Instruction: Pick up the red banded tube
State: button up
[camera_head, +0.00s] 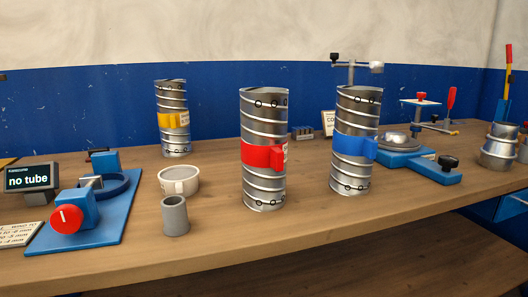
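The red banded tube (264,185) stands upright on the wooden bench (330,231) near the middle of the head camera view. It is a silver spiral duct with a red band and clasp around its middle and small dark rings near its top and bottom. A similar tube with a blue band (352,178) stands a little to its right, apart from it. A tube with a yellow band (173,142) stands farther back on the left. My gripper is not in view.
A blue fixture (90,228) with a red knob and a "no tube" display (33,179) stand at far left. A blue clamp device (415,165) stands at right. The bench front is clear.

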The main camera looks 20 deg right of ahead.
aim_at(264, 111)
jog(key=z, duration=1.4)
jog(key=j+z, duration=0.3)
jog(key=z, duration=0.15)
jog(key=i+j+z, duration=0.1)
jog(key=j+z, duration=0.3)
jog(key=j, duration=0.45)
jog(key=k+j, duration=0.1)
jog(key=j, duration=0.35)
